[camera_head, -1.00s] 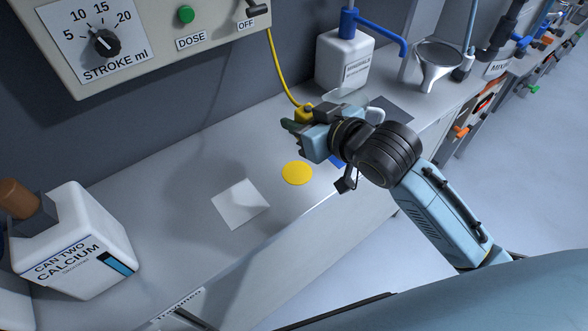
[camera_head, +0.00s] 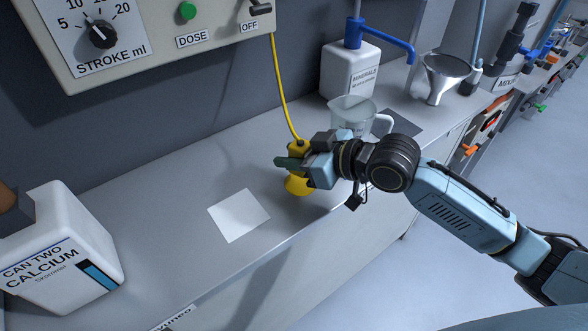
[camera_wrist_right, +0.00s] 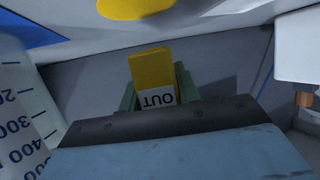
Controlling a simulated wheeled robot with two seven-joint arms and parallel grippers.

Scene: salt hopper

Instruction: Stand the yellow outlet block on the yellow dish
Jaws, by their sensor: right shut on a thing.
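The yellow outlet block (camera_head: 297,147) is in my right gripper (camera_head: 288,163), with a yellow hose running up from it. In the right wrist view the block (camera_wrist_right: 152,70), labelled OUT, sits between the green fingers of the right gripper (camera_wrist_right: 158,90). The flat yellow dish (camera_head: 298,187) lies on the bench just below and in front of the gripper in the head view, partly covered by it. The dish (camera_wrist_right: 135,8) also shows at the top of the wrist view, apart from the block in the picture. The block's height over the bench is unclear. My left gripper is out of view.
A clear measuring jug (camera_head: 352,116) stands close behind the right gripper, beside a white minerals bottle (camera_head: 347,75) with a blue pump. A white square (camera_head: 238,215) lies left of the dish. A calcium can (camera_head: 62,250) stands far left. The bench between is clear.

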